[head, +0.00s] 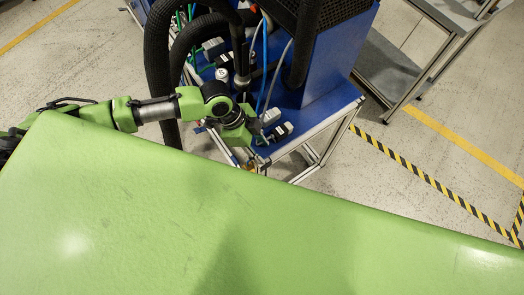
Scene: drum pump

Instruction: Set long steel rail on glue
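My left gripper (258,139) hangs at the front edge of the blue-topped cart, low over or beside it. It is small, dark and partly hidden by its green wrist, so I cannot tell whether it is open or shut or holds anything. I cannot make out a long steel rail or any glue. My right gripper is not in view. My green body fills the lower part of the head view and hides what lies behind it.
The blue cart (289,117) has an aluminium frame and carries a tall blue housing (336,55), thick black hoses (157,75), cables and small fittings. A grey metal table (388,72) stands at the right. Open floor (405,150) with yellow and striped tape lies between.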

